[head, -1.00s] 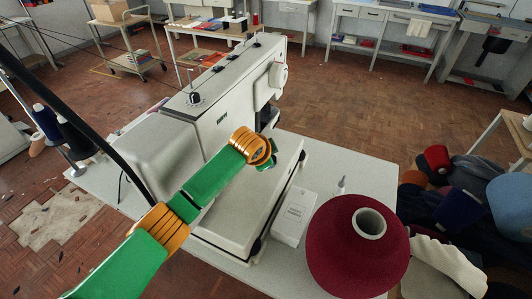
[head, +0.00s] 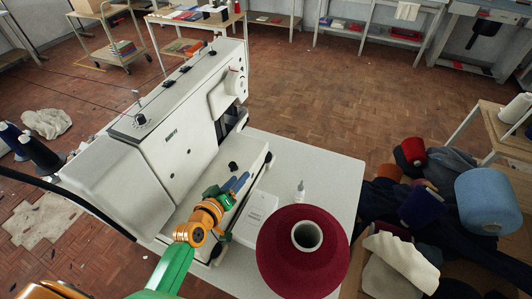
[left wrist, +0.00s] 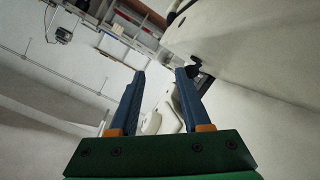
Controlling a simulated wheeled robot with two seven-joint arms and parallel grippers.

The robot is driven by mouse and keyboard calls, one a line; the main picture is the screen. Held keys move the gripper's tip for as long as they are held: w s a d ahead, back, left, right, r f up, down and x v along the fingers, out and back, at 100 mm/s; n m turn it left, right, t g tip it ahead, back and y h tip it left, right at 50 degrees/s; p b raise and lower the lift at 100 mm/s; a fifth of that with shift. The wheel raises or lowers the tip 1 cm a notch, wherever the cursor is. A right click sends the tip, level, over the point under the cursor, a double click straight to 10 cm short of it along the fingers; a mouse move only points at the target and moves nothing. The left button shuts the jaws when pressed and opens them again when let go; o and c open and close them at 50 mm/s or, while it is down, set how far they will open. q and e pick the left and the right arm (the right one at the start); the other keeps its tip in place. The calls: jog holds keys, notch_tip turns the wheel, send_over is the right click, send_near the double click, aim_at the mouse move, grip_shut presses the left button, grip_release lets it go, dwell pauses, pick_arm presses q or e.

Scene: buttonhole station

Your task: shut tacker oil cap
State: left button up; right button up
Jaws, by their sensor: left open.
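The white tacker (head: 185,125), a sewing machine, stands on a pale table. A small black cap-like piece (head: 233,166) shows at its bed, just beyond my left fingertips; I cannot tell for sure that it is the oil cap, or whether it is open or shut. My left gripper (head: 236,183) is open and empty over the bed, its blue fingers pointing away toward that piece. In the left wrist view the two fingers (left wrist: 160,85) stand apart with nothing between them, and a small dark part (left wrist: 193,71) shows by the right fingertip. My right gripper is not in view.
Dark cones (head: 40,155) are at the left. A heap of cloth and spools (head: 430,200) lies at the right. The table's far right is bare.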

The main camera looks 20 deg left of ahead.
aim_at(230, 166)
pick_arm(q)
jog(key=a, duration=0.1)
jog(key=s+a+n+y, duration=0.2)
jog(key=shift+a+r+t, duration=0.25)
jog(key=shift+t, duration=0.15)
jog(key=shift+n, duration=0.3)
jog(key=w, duration=0.1)
jog(key=w+a+f, duration=0.1)
jog(key=w, duration=0.1)
jog(key=w+f, duration=0.1)
jog(key=w, duration=0.1)
jog(key=shift+w+a, duration=0.1)
jog(key=shift+a, duration=0.15)
jog(key=shift+w+d+f, duration=0.15)
jog(key=shift+w+d, duration=0.05)
jog(key=shift+w, duration=0.3)
jog(key=shift+s, duration=0.1)
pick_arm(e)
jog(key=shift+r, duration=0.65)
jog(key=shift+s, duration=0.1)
pick_arm(q)
jog(key=c, duration=0.7)
grip_shut()
